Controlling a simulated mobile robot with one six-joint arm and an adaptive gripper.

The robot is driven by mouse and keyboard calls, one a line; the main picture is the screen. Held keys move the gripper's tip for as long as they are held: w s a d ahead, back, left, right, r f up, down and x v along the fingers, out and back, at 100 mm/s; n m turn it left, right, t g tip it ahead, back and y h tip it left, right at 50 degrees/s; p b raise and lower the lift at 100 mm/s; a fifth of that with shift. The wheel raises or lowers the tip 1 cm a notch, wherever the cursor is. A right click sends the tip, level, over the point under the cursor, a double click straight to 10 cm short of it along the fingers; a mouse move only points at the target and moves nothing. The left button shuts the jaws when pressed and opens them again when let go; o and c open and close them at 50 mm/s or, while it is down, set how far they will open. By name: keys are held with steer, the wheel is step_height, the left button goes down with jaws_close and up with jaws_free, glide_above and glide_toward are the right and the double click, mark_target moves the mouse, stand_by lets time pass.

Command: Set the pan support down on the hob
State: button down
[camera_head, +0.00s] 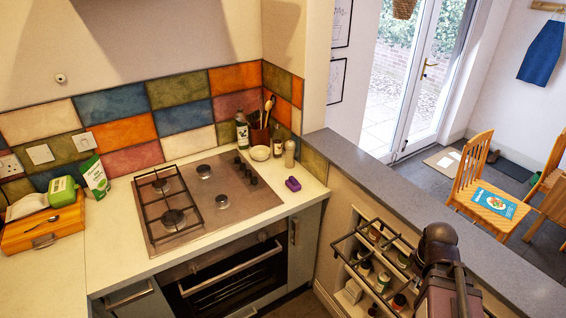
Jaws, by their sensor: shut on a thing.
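The hob (232,207) is a steel plate set in the pale worktop. One black pan support (187,190) lies on its left side, over two burners. On its right half, two burners (204,171) are bare. My gripper (421,262) is at the lower right, shut on a second black pan support (350,234). This support is held in the air to the right of the hob, beyond the worktop's right end, in front of a shelf. My arm and gripper hide its right end, and the fingertips are hard to make out.
Control knobs (247,174) line the hob's right side. A grey ledge (345,149) runs behind the held support. A shelf of jars (383,281) is below.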

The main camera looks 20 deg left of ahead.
steer(key=shift+f+b, duration=2.25)
steer(key=shift+f, duration=0.55)
steer(key=shift+a, duration=0.15)
